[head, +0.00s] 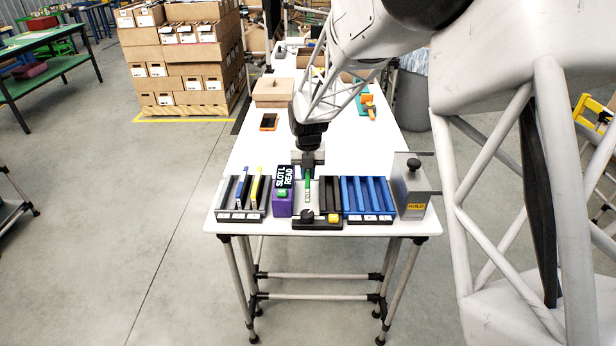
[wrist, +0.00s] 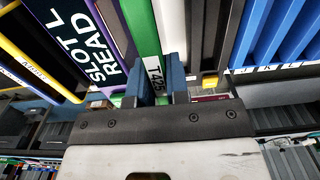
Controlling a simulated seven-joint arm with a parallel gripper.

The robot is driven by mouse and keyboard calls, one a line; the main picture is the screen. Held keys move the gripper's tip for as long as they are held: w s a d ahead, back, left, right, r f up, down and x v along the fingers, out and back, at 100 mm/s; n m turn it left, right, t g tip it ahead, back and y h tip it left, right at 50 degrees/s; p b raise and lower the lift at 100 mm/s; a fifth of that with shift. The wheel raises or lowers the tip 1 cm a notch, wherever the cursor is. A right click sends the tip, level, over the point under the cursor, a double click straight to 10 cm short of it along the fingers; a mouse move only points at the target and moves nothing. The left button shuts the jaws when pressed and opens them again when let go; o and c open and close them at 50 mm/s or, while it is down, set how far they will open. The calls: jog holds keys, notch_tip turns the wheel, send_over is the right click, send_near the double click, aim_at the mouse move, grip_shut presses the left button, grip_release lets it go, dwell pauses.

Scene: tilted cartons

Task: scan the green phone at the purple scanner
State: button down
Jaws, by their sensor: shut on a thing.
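The green phone (head: 308,184) stands on edge among the slotted holders at the table's front, and a white label shows on it. The purple scanner (head: 283,205) stands just left of the phone. Its black sign (head: 285,176) reads "SLOT L READ". I cannot tell whether the phone touches the fixture below it.
A black rack (head: 243,205) with blue and yellow phones is at left. A black fixture with a knob (head: 307,217) and yellow button (head: 334,218) is in front. A blue rack (head: 367,197) and grey HOLD box (head: 411,190) are at right. An orange-edged phone (head: 268,122) lies behind.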

jog(key=shift+r, duration=1.65)
